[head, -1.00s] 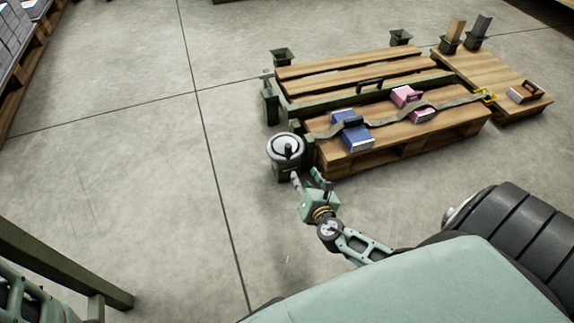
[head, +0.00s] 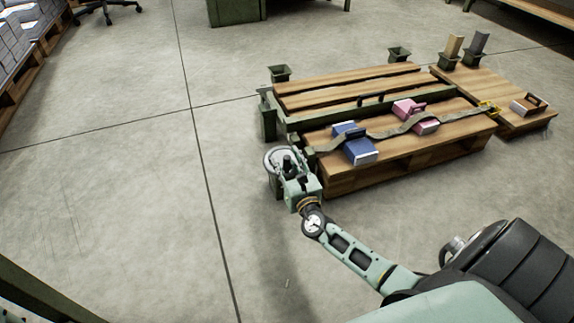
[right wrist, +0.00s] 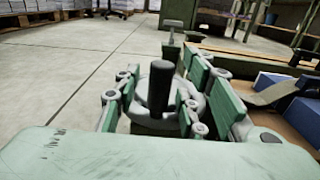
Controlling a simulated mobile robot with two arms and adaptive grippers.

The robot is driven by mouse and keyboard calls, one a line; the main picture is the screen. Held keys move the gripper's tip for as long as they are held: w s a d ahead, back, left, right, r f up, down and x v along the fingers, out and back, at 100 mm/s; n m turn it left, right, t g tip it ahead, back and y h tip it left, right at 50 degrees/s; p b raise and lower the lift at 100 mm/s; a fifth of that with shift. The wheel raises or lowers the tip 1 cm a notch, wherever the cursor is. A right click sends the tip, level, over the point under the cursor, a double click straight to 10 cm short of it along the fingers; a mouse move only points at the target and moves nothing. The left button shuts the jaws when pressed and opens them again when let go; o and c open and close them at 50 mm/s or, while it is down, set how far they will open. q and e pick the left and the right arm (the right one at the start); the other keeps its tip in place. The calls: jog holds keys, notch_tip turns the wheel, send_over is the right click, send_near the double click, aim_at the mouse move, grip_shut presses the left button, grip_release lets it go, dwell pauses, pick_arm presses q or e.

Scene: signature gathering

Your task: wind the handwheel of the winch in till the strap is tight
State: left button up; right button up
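The winch (head: 269,184) stands at the near left corner of the wooden platform, its pale round handwheel (head: 271,156) on top. The wheel's dark upright knob (right wrist: 161,88) shows in the right wrist view. My right gripper (head: 286,164) is at the wheel; in the wrist view its fingers stand open on either side of the knob, with gaps visible. The grey-green strap (head: 386,133) runs from the winch side over the blue box (head: 361,152) and pink box (head: 427,127) to a yellow hook (head: 487,107). It lies in waves, slack between boxes. My left gripper is out of view.
Two upright blocks stand in sockets (head: 447,60) at the back. The floor left of the winch is clear.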

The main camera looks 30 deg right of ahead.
jog(key=shift+w, duration=0.1)
grip_shut()
dwell(0.3)
